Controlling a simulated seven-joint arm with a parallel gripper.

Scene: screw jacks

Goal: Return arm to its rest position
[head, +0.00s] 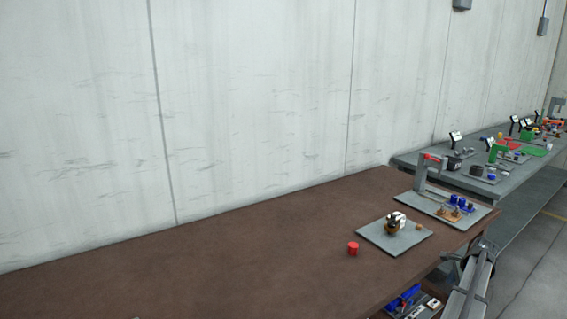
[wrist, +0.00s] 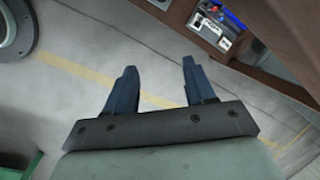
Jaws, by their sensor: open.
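My gripper (wrist: 158,82) shows in the wrist view with its two dark blue fingers apart and nothing between them. It hangs over the grey floor (wrist: 75,100), clear of the brown table, whose edge (wrist: 285,50) shows at the upper right of that view. In the head view, part of my arm (head: 470,285) shows at the lower right, beside the table's right end. The fingertips cannot be made out in the head view.
The brown table (head: 230,265) carries a red cylinder (head: 353,248), a grey plate (head: 378,238) with a small white-and-brown device (head: 394,222), and another plate (head: 480,214) with a clamp stand (head: 421,172) and blue parts. A shelf below holds blue items (head: 404,298). A grey bench (head: 520,185) stands behind.

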